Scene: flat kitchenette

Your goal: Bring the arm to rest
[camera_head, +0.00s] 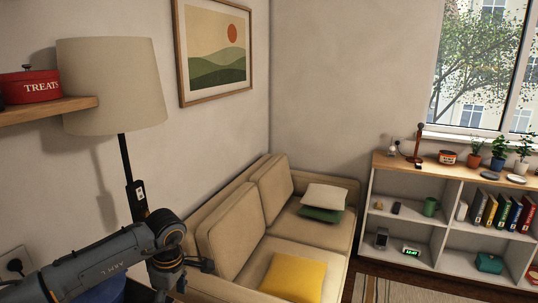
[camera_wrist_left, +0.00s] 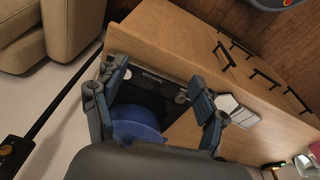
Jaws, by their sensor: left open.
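My left arm (camera_head: 105,262) comes in from the lower left in the head view, below the floor lamp and in front of the sofa. The left gripper (camera_wrist_left: 157,75) shows in the wrist view with its two fingers spread apart and nothing between the tips. Beyond the fingers is the edge of a wooden-topped cabinet (camera_wrist_left: 180,45). A blue rounded object (camera_wrist_left: 137,124) lies below and between the fingers, partly hidden. It seems to be the blue thing (camera_head: 105,290) behind my arm in the head view. My right gripper is in neither view.
A floor lamp (camera_head: 112,85) stands close behind my arm. A wall shelf (camera_head: 45,110) holds a red treats tin (camera_head: 30,88). The beige sofa (camera_head: 225,235) carries several cushions. A white shelf unit (camera_head: 450,195) stands at the right. A white object (camera_wrist_left: 240,112) lies near the right finger.

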